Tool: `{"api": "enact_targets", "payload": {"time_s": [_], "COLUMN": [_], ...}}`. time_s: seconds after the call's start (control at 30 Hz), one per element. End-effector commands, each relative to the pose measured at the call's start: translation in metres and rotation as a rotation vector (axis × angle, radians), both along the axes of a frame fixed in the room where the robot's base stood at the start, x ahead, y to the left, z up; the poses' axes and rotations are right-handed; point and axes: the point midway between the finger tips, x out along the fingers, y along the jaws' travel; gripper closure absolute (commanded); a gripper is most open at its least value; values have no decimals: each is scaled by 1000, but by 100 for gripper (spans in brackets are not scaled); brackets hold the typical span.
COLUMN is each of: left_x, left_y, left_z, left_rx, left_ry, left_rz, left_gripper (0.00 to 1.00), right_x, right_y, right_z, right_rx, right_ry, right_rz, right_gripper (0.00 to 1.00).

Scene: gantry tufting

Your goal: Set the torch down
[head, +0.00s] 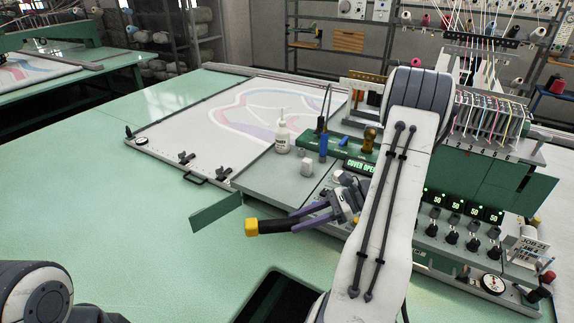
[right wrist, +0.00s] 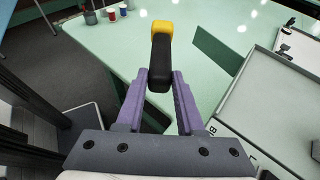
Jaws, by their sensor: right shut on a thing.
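The torch (head: 270,226) has a black body and a yellow head. It lies roughly level in the head view, yellow end to the left, over the green tabletop (head: 120,235). My right gripper (head: 300,221) has purple fingers shut on the black body near its rear end. In the right wrist view the torch (right wrist: 160,62) sticks out ahead from between the fingertips (right wrist: 160,82), yellow end farthest. Whether it touches the table cannot be told. Of my left arm only a link shows at the lower left; its gripper is out of view.
A green upright plate (head: 216,211) stands close to the torch's yellow end. A dark rectangular opening (head: 262,302) lies nearer me. The tufting machine (head: 470,190) and a white glue bottle (head: 282,135) are behind. Cups (right wrist: 111,13) stand at the table's far edge. The table's left side is clear.

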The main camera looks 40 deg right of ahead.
Motion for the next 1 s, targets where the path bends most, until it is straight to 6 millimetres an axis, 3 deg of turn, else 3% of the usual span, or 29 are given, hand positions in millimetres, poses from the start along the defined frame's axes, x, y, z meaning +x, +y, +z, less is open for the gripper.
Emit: {"api": "enact_targets", "payload": {"time_s": [0.03, 0.2, 0.3, 0.4, 0.57, 1.0], "left_x": [0, 0, 0, 0, 0, 0], "left_y": [0, 0, 0, 0, 0, 0], "left_z": [8, 17, 19, 21, 28, 59], "left_rx": [0, 0, 0, 0, 0, 0], "left_ry": [0, 0, 0, 0, 0, 0], "left_rz": [0, 0, 0, 1, 1, -3], "left_gripper": [50, 50, 50, 50, 50, 50], "right_x": [7, 17, 16, 15, 30, 113], "right_y": [-24, -92, -119, -134, -133, -98], "right_z": [19, 57, 72, 80, 75, 20], "right_rx": [-5, -5, -3, -1, 4, 1], "right_ry": [-3, -3, -2, -1, 3, 4], "right_rz": [-126, -453, -571, -637, -659, -655], "right_gripper": [100, 100, 100, 100, 100, 100]}}
